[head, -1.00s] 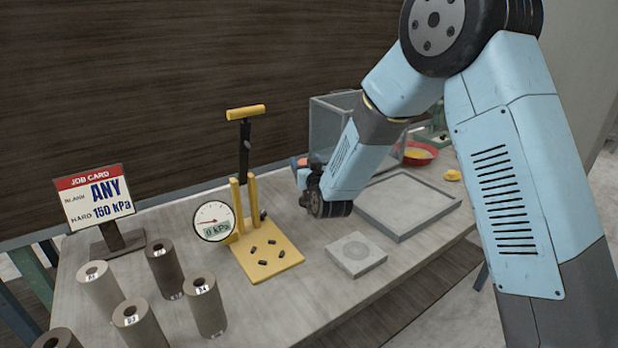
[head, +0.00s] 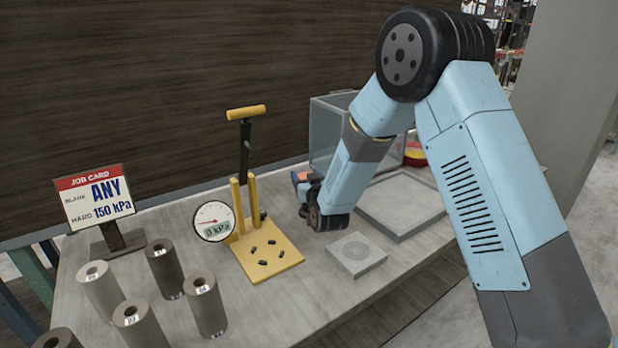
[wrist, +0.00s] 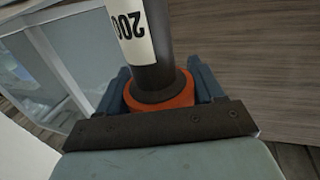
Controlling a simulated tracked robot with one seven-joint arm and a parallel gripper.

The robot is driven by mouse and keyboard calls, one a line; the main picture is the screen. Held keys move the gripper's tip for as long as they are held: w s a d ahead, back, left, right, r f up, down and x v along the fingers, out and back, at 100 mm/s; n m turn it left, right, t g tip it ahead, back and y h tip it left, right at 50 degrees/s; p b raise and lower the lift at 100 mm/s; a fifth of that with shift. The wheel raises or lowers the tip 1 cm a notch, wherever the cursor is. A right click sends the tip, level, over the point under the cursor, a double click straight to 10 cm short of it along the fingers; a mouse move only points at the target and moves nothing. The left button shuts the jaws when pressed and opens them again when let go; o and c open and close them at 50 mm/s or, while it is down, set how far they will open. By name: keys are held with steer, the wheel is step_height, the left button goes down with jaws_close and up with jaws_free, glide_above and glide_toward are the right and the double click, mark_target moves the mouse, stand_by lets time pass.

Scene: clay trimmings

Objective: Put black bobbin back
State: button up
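My gripper (head: 305,188) is over the middle of the table, just right of the yellow pump; its fingertips are small and partly hidden in the head view. In the wrist view, its blue fingers (wrist: 165,88) close around the orange collar of a dark cylinder (wrist: 145,50), with a white label printed 200, seen upside down. I cannot tell whether this cylinder is the black bobbin. Several upright spools stand at the front left, among them a dark one (head: 168,272), a lighter one (head: 103,292) and a grey-brown one (head: 207,308).
The yellow pump (head: 285,262) has small black pieces on its base and a gauge (head: 213,221) reading 0 kPa. A job card (head: 95,197) stands at left. A square grey block (head: 356,254), a shallow grey tray (head: 400,235) and a clear box (head: 325,135) are to the right.

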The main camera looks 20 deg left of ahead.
steer(key=o, duration=0.4)
steer(key=v, duration=1.2)
steer(key=shift+r, duration=0.1)
